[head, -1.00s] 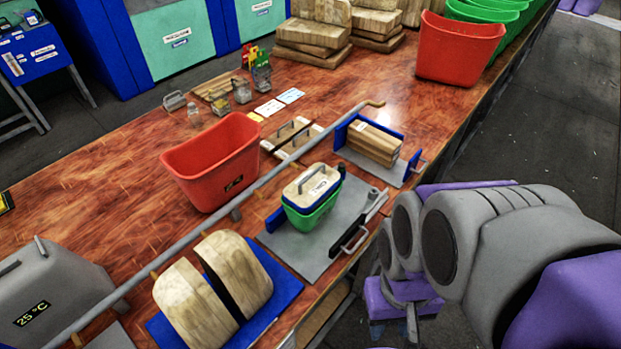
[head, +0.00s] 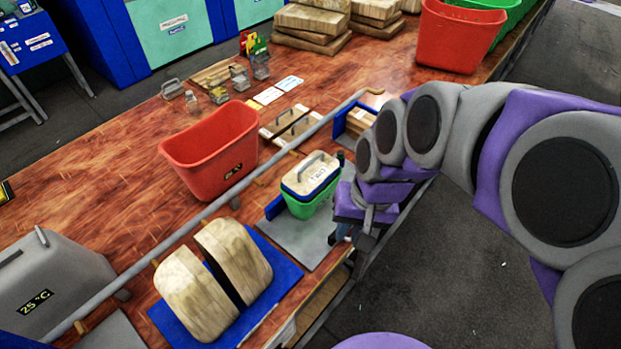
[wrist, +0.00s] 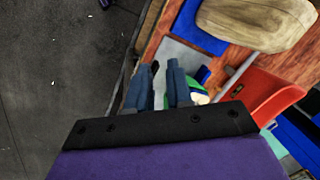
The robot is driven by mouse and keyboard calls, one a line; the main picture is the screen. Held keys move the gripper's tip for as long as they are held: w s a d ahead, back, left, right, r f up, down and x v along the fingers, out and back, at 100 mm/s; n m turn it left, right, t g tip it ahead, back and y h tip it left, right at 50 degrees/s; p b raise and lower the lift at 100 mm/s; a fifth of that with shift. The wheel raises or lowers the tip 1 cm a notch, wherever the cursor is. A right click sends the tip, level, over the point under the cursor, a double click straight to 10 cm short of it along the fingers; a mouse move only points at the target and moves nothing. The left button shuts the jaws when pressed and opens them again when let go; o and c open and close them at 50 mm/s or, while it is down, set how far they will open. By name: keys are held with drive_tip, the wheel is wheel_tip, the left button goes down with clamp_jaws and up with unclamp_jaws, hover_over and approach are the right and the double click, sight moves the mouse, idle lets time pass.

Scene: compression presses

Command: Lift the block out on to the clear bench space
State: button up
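A green tub (head: 301,208) with a blue rim stands on a grey base plate (head: 300,238). A wooden lid (head: 311,174) with a metal handle and a label covers it, so any block inside is hidden. My gripper (wrist: 158,68) is open in the wrist view, its two blue fingers apart, with a pale bar between them. Part of the green tub (wrist: 194,84) shows beside the right finger. In the head view my gripper is at the plate's right edge, mostly hidden by my purple wrist. Contact with the bar cannot be told.
A red tub (head: 210,150) stands behind a long grey rail (head: 215,205). Two wooden pieces (head: 232,258) sit on a blue board (head: 283,277) at the front. A blue-sided press (head: 340,122) is partly hidden by my arm. Bare bench (head: 95,208) lies left of the red tub.

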drive_tip(key=w+a+m+t+y, duration=0.1)
drive_tip(key=w+m+t+y, duration=0.15)
drive_tip(key=w, duration=1.05)
drive_tip(key=m+t, duration=0.2)
drive_tip(key=m, duration=0.3)
approach(314, 160)
drive_tip(key=b+x, duration=0.1)
drive_tip(key=x, duration=0.4)
drive_tip(key=shift+s+a+f+b, duration=0.1)
drive_tip(key=shift+a+f+b, duration=0.15)
drive_tip(key=shift+f+b, duration=0.1)
drive_tip(key=x, duration=0.2)
drive_tip(key=b+x, duration=0.1)
drive_tip(key=x, duration=0.2)
drive_tip(key=shift+w+d, duration=0.1)
drive_tip(key=shift+w, duration=0.25)
clamp_jaws()
